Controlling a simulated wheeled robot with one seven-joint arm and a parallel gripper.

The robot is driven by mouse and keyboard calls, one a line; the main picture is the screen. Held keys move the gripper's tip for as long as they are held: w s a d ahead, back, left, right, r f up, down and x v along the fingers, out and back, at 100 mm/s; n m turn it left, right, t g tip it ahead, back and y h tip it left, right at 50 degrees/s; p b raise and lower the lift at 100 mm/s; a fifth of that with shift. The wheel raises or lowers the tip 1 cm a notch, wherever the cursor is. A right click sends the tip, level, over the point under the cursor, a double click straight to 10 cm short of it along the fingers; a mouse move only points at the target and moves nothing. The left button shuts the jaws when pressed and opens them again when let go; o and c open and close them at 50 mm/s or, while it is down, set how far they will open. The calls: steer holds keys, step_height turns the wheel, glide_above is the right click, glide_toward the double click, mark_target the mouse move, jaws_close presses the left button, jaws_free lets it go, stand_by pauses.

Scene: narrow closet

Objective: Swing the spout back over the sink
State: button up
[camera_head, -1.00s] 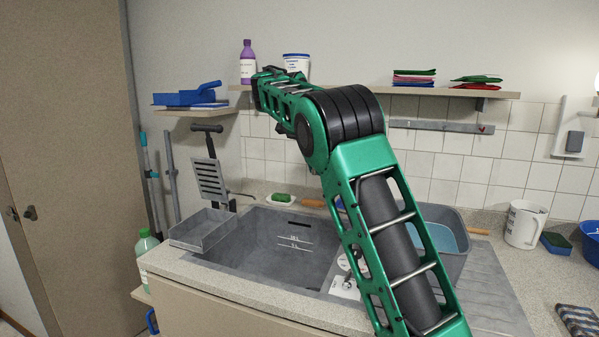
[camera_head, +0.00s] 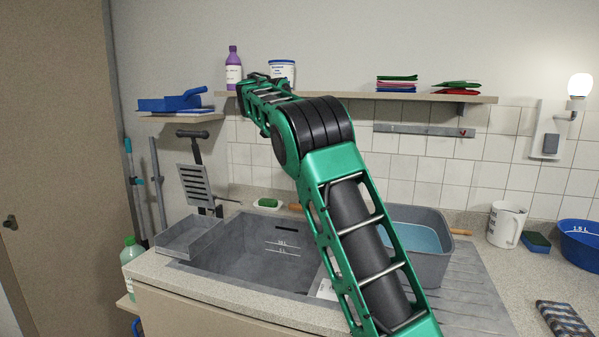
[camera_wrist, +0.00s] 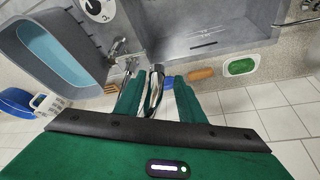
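The sink basin (camera_head: 235,262) is a grey recess in the counter left of my arm; part of it shows in the wrist view (camera_wrist: 205,30). In the wrist view, chrome tap parts (camera_wrist: 119,50) stand by the wall between the basin and the grey tub. A chrome bar, apparently the spout (camera_wrist: 154,88), reaches between the green fingers of my gripper (camera_wrist: 158,98). The fingers look apart, one on each side of it; whether either touches it I cannot tell. In the head view my arm hides the gripper and tap.
The grey tub (camera_head: 433,262) with bluish contents stands on the drainer right of the basin. A green-topped soap dish (camera_wrist: 240,66) and a wooden-handled item (camera_wrist: 201,74) lie behind the basin. A white jug (camera_head: 506,224) and blue bowl (camera_head: 580,242) stand right. A shelf (camera_head: 370,97) runs above.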

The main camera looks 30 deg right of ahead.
steer(key=w+v, duration=0.1)
steer(key=v, duration=0.9)
steer(key=shift+s+r, duration=0.35)
steer(key=shift+s, duration=0.1)
steer(key=shift+a, duration=0.15)
steer(key=shift+s, duration=0.1)
